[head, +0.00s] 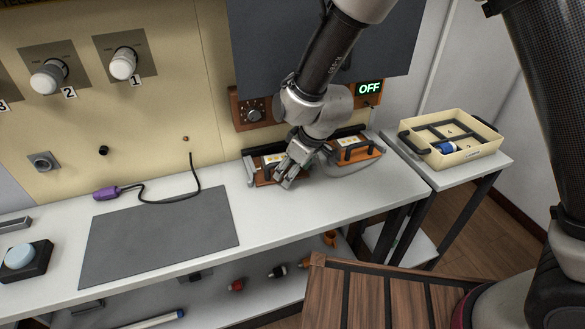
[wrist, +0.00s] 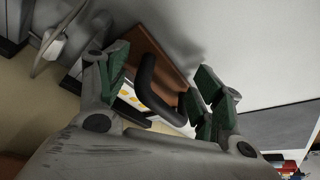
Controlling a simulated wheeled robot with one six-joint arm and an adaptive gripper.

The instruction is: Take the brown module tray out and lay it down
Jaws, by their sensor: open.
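A brown module tray (head: 264,179) sits at the back of the white bench, partly hidden by my gripper. The wrist view shows the brown tray (wrist: 148,48) with a black bar handle (wrist: 147,82) and a white panel with yellow dots. My gripper (head: 285,178) is over this tray. In the wrist view my gripper (wrist: 163,88) is open, with its green-padded fingers on either side of the handle. I cannot tell whether they touch it. A second brown tray (head: 372,152) with a black handle sits to the right, behind my wrist.
A grey mat (head: 160,236) lies on the bench, with a purple-handled cable (head: 107,193) behind it. A cream bin (head: 470,158) holding a blue item stands on the side table at right. An OFF sign (head: 369,88) glows above the right tray. The front bench right of the mat is clear.

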